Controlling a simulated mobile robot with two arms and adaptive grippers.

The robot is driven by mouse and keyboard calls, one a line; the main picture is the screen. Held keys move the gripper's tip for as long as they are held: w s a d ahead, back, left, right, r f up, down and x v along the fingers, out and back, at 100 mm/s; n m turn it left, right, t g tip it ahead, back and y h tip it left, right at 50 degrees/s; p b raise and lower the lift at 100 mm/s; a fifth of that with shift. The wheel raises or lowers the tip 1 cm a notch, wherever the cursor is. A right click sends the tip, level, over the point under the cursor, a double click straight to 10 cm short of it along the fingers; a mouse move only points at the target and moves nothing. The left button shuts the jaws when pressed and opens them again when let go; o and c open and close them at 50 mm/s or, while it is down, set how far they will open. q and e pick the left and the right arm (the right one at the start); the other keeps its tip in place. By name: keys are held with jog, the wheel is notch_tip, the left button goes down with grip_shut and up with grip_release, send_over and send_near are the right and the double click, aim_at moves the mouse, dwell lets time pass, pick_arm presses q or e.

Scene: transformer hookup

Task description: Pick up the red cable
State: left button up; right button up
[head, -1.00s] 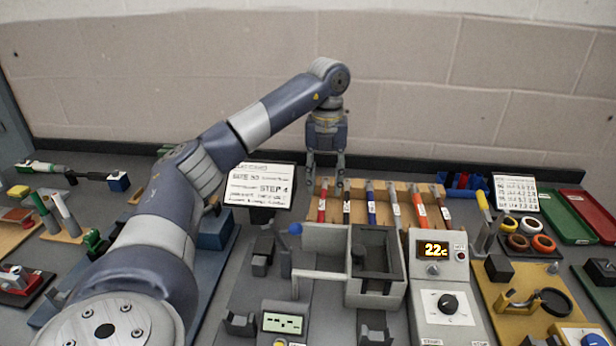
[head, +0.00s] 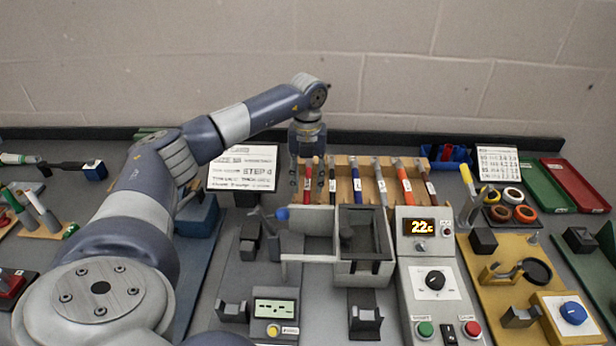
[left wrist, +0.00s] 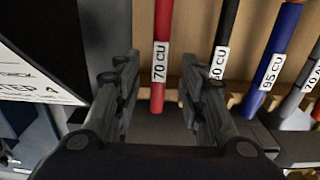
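The red cable (head: 308,190) is the leftmost of a row of cables on a wooden rack. It is labelled "70 CU" in the left wrist view (left wrist: 162,85). My left gripper (head: 307,184) points down at the rack with its fingers apart, one on each side of the red cable. In the left wrist view the open fingers (left wrist: 160,80) have the red cable between them, with a gap on both sides. The right finger is close to the black cable (left wrist: 226,40). My right gripper is not in view.
A "STEP 4" sign (head: 243,168) stands left of the rack. A grey open box (head: 364,240) and a "22c" control unit (head: 432,270) stand in front.

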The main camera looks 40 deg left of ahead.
pick_arm(q)
jog(key=shift+f, duration=0.7)
grip_shut()
jog(key=shift+r, duration=0.1)
